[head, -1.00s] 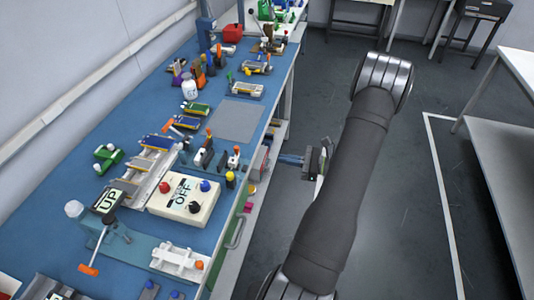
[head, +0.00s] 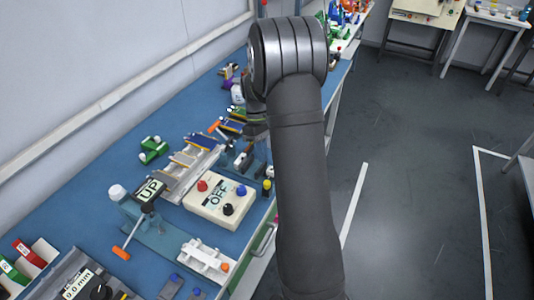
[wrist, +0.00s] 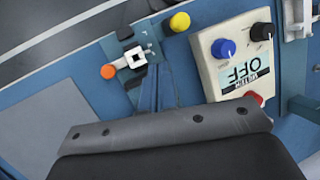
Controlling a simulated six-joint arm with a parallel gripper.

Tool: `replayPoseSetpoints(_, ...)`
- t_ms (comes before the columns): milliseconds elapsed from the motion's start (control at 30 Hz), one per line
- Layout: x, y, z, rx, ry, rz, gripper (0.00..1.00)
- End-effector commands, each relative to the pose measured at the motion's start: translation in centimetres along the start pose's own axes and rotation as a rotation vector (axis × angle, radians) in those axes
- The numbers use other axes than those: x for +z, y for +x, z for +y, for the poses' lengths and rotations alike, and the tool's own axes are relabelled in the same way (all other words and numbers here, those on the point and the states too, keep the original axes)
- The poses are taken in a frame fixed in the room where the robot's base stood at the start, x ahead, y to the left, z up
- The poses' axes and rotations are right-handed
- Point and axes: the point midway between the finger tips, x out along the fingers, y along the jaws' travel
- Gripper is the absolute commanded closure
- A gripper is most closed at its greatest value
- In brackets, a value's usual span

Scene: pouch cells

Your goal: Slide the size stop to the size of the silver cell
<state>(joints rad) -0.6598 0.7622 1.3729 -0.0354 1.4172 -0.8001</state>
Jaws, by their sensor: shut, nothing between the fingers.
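A blue fixture with a white block (wrist: 134,58) and an orange knob (wrist: 108,72), which looks like the size stop, is at upper left in the wrist view. Part of the fixture also shows beside my arm in the head view (head: 243,160). My gripper (wrist: 152,72) is shut and empty, its narrow blue-grey fingers pointing at the fixture's near end. I cannot tell whether they touch it. In the head view my arm hides much of this area. A sloped grey rack (head: 186,180) holds several flat cells; I cannot tell surely which one is the silver cell.
A cream control box (wrist: 238,62) with blue, black and red knobs and an OFF label stands right of the fixture. A yellow knob (wrist: 179,22) is between them. A grey mat (wrist: 45,118) lies clear at left. An orange-handled lever (head: 122,252) stands farther along the bench.

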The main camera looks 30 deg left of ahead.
Motion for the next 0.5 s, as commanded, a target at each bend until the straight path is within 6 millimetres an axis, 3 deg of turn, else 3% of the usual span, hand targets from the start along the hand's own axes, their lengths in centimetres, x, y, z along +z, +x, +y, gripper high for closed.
replayPoseSetpoints(100,-2.7,-3.3,-0.8,0.215,-0.226,-0.062,1.00)
replayPoseSetpoints(233,-4.6,-5.8,-1.5,0.370,-0.386,-0.113,1.00)
replayPoseSetpoints(367,-5.5,-6.9,-1.8,0.439,-0.458,-0.139,1.00)
replayPoseSetpoints(500,-5.5,-6.2,-1.3,0.449,-0.468,-0.145,1.00)
